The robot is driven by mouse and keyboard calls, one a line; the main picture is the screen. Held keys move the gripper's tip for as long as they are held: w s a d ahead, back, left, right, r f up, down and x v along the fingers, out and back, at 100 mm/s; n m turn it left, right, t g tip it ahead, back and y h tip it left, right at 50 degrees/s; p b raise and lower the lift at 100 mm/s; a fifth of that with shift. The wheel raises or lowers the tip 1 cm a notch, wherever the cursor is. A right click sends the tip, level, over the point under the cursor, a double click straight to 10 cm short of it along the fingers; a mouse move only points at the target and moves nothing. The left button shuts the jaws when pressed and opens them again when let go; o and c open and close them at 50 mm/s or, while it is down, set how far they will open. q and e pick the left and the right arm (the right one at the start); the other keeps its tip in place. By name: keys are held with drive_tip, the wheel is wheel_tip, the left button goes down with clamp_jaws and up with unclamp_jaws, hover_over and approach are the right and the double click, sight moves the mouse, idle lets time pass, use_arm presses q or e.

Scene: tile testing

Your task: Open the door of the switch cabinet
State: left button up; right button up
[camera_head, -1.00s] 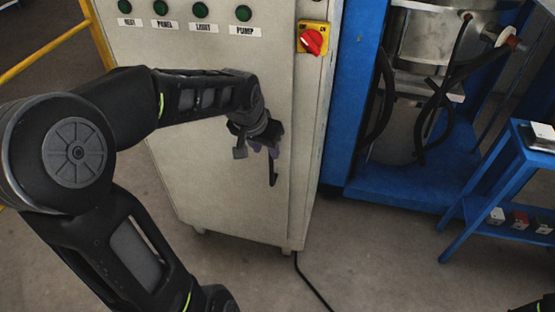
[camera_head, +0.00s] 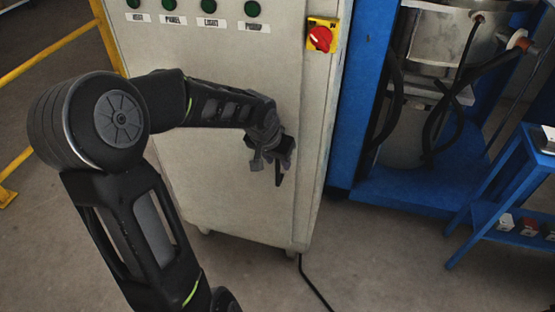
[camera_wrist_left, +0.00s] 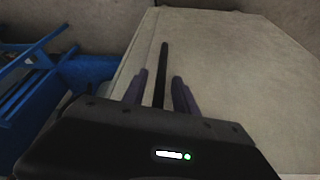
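The switch cabinet (camera_head: 222,65) is a tall beige box, and its front door looks shut. A black door handle (camera_head: 279,177) hangs vertically near the door's right edge, its upper part hidden by my left gripper. My left gripper (camera_head: 275,158) is at the handle, in front of the door. In the left wrist view, its two fingers (camera_wrist_left: 159,92) are apart, and the dark handle bar (camera_wrist_left: 163,62) shows between them with a gap on each side. Whether either finger touches it I cannot tell. My right gripper is not in view.
Green buttons (camera_head: 209,6) and a red rotary switch on a yellow plate (camera_head: 321,38) sit above the handle. A blue machine frame (camera_head: 355,100) stands close on the right, with a blue side table (camera_head: 484,165) beyond it. A black cable (camera_head: 315,286) lies on the floor.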

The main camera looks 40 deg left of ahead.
use_arm(q)
drive_tip(key=shift+c, duration=0.2)
clamp_jaws()
idle(1.1)
